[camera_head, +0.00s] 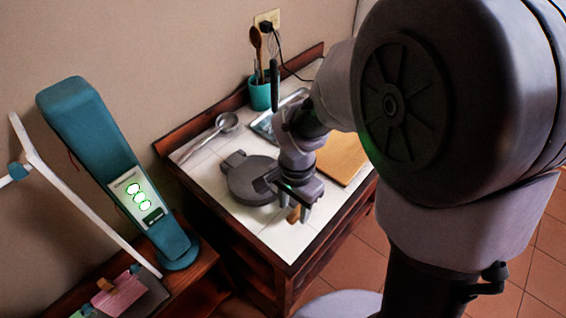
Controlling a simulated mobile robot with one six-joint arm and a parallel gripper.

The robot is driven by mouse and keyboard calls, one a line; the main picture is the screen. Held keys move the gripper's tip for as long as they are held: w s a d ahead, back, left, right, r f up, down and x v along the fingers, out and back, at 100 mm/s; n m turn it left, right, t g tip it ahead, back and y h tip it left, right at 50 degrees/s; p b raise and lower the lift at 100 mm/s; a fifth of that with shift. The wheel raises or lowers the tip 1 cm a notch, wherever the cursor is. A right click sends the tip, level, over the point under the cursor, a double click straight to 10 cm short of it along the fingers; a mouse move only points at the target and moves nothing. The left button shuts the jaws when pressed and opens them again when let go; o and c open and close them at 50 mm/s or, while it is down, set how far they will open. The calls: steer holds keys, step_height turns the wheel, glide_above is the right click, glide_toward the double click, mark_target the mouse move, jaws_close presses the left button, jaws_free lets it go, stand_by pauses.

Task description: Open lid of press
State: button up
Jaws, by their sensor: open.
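The press (250,180) is a round, dark grey appliance with a hinge block at its back left. It lies on the white tiled counter, and its lid looks shut. A wooden handle (294,215) shows at its front right, partly hidden behind my gripper. My gripper (292,207) is open and points down over the right side of the press, close to the wooden handle. I cannot tell whether a finger touches the handle. My wrist hides the right edge of the press.
A ladle (226,123) and a metal tray (264,125) lie behind the press. A teal utensil cup (260,95) stands at the back. A wooden board (343,158) lies at the right. A teal device (120,165) stands left of the counter.

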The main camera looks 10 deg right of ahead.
steer(key=shift+f+b, duration=0.35)
steer(key=shift+f, duration=1.1)
jaws_close()
stand_by(0.3)
